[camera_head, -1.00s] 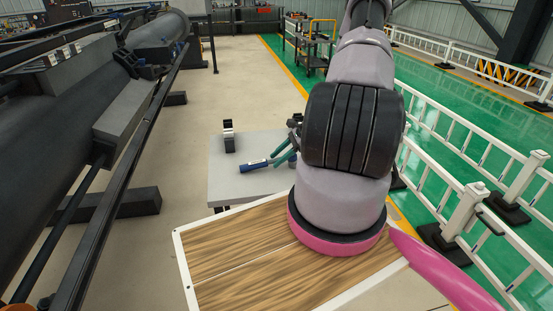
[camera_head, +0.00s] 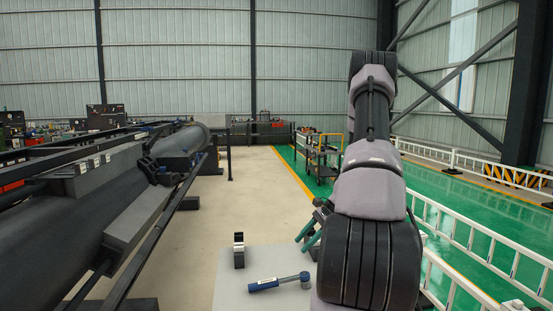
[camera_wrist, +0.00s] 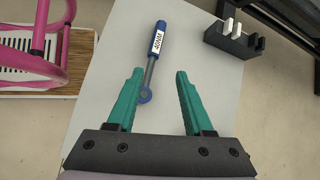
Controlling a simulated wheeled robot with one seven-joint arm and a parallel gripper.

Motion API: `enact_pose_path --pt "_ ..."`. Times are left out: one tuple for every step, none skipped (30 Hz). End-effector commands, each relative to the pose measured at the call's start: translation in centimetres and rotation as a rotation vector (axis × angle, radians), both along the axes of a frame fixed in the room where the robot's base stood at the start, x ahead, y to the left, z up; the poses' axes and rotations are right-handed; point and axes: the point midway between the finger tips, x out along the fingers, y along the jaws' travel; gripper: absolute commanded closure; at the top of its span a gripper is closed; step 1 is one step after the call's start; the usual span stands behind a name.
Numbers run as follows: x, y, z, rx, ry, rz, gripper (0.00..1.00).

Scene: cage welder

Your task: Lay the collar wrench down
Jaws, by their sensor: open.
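The collar wrench (camera_head: 280,283) has a blue handle with a white label and a grey shaft ending in a ring. It lies flat on the grey table (camera_head: 232,296). In the wrist view the wrench (camera_wrist: 156,45) lies lengthwise, its ring close beside the left finger in the picture. My gripper (camera_wrist: 160,73) is open, its two green fingers apart with nothing held between them. In the head view my gripper (camera_head: 309,226) is above and behind the wrench, apart from it, partly hidden by my arm.
A black block with slots (camera_head: 239,250) stands on the table left of the wrench; it also shows in the wrist view (camera_wrist: 235,38). A large dark pipe assembly (camera_head: 100,220) is at left. White railings (camera_head: 480,235) run at right. Bare table surrounds the wrench.

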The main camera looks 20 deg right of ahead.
Motion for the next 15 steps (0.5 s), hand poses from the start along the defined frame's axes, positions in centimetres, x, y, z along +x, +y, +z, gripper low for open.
enact_pose_path --pt "0.5 1.0 3.0 -0.054 -0.036 0.062 0.48" --pt "0.6 1.6 4.5 -0.083 -0.053 0.096 0.48" --pt "0.6 2.5 6.5 -0.121 -0.077 0.142 0.48" --pt "0.6 3.1 8.0 -0.150 -0.094 0.176 0.48" --pt "0.5 3.8 9.4 -0.178 -0.113 0.208 0.48" --pt "0.3 4.8 11.3 -0.215 -0.138 0.251 0.48" --pt "0.2 5.5 12.7 -0.243 -0.157 0.285 0.48" --pt "-0.1 6.2 14.0 -0.270 -0.177 0.316 0.48" --pt "-0.5 7.1 15.8 -0.307 -0.204 0.357 0.48" --pt "-0.8 7.9 17.1 -0.334 -0.225 0.388 0.48" --pt "-1.2 8.6 18.3 -0.361 -0.247 0.417 0.48" --pt "-1.8 9.6 20.0 -0.398 -0.276 0.456 0.48" --pt "-2.4 10.3 21.1 -0.424 -0.297 0.483 0.48" --pt "-2.9 11.0 22.3 -0.452 -0.321 0.512 0.48" --pt "-3.7 11.9 23.8 -0.486 -0.352 0.548 0.48"
